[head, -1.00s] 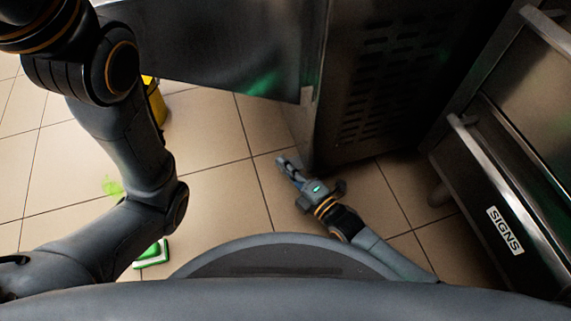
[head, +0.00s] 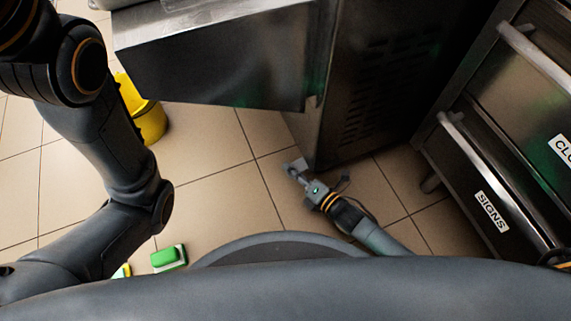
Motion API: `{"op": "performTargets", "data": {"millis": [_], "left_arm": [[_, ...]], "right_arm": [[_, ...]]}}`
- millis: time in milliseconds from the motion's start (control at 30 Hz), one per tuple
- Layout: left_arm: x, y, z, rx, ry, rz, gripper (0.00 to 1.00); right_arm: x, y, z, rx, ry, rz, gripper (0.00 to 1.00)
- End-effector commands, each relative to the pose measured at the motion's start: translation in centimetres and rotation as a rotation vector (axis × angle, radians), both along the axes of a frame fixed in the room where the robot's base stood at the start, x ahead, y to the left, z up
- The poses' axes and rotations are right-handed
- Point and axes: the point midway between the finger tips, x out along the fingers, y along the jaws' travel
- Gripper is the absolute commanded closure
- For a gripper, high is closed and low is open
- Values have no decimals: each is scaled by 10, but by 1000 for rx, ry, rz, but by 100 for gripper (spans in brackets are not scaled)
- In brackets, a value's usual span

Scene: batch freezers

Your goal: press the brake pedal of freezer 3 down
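A steel cabinet with a vented side (head: 375,95), which I take to be a freezer, stands ahead; no number on it is readable. My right gripper (head: 292,168) is low over the floor at the cabinet's near bottom corner. A small light grey piece shows at its fingertips; I cannot tell whether this is the brake pedal or part of the fingers. Whether the fingers are open or shut is too small to tell. No pedal is clearly visible elsewhere. My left arm comes in on the left, with its gripper out of view.
A drawer unit (head: 487,211) labelled "SIGNS" stands close on the right. A steel box-like part (head: 215,70) overhangs at upper left. A yellow bucket (head: 150,122) and a green-topped sponge or brush (head: 168,257) are on the tiled floor. Tiles between them are clear.

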Motion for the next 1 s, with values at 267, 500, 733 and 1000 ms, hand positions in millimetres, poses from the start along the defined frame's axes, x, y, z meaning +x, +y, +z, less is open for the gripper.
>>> {"op": "performTargets", "data": {"millis": [267, 500, 733, 1000], "left_arm": [[0, -1, 6, -1, 0, -5, 60], [0, 0, 6, -2, 1, -6, 60], [0, 0, 6, -2, 1, -6, 60], [0, 0, 6, -2, 1, -6, 60]], "right_arm": [[-1, -2, -6, -67, -18, 1, 100], [-1, -3, -7, -76, -21, 0, 100], [-1, -3, -7, -77, -20, 0, 81], [0, -2, -6, -72, -22, 0, 72]]}}
